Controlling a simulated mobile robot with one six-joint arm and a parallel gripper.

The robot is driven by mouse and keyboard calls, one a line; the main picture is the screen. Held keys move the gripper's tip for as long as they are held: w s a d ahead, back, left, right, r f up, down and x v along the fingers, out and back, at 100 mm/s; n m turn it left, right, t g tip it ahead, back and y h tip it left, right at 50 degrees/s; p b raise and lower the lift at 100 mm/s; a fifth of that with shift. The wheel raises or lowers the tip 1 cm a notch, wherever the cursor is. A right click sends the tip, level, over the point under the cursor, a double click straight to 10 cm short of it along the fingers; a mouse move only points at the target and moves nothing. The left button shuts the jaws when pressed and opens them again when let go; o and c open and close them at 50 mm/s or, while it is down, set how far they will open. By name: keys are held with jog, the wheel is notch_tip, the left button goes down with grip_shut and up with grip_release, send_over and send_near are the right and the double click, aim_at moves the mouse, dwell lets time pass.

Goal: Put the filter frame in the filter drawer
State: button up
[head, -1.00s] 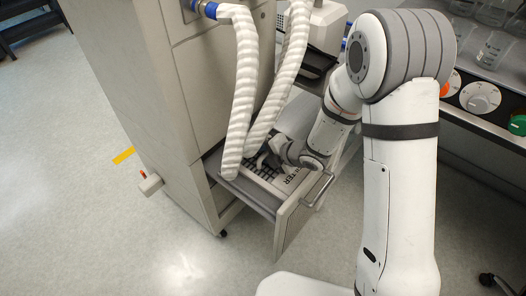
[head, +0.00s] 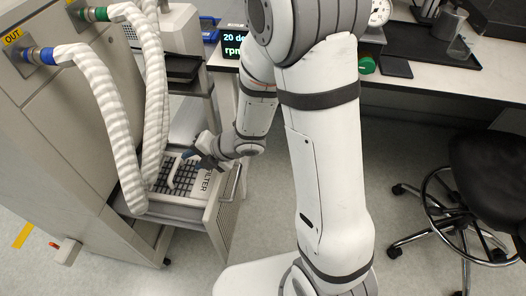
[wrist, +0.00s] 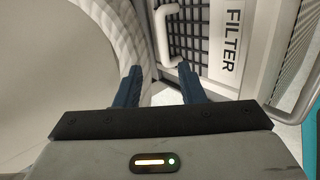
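The filter frame (head: 186,171), a dark grid with a handle and a pale strip marked FILTER, lies in the open filter drawer (head: 222,213) in the head view. I cannot tell if it is fully seated. In the wrist view, the frame's grid (wrist: 187,32) and pale handle (wrist: 166,38) show beyond the fingertips, with the FILTER strip to the right. My gripper (wrist: 160,75) is open, with its two dark blue fingers apart and nothing between them. In the head view my gripper (head: 193,153) is over the frame's far side, apart from the handle.
Two white ribbed hoses (head: 112,125) hang from the grey cabinet (head: 55,130) close to the drawer's left; one passes close to the left finger in the wrist view. A bench (head: 460,85) with equipment is behind, and a black stool (head: 490,170) stands right. Floor is clear in front.

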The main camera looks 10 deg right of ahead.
jog(key=w+d+r+m+t+h, duration=0.1)
jog(key=d+r+m+h, duration=0.35)
jog(key=d+m, duration=0.45)
jog(key=d+r+m+t+h, duration=0.1)
jog(key=d+r+m+h, duration=0.35)
jog(key=d+m, duration=0.45)
jog(key=s+d+r+m+g, duration=0.1)
jog(key=s+r+m+g, duration=0.1)
jog(key=s+m, duration=0.4)
jog(key=s+d+r+m+g, duration=0.2)
jog(key=s+m, duration=0.4)
jog(key=s, duration=0.3)
jog(key=shift+s+d+r+m+g, duration=0.15)
jog(key=shift+s+d+m+g, duration=0.15)
jog(key=shift+m+g, duration=0.15)
jog(key=shift+s, duration=0.15)
jog(key=shift+c, duration=0.6)
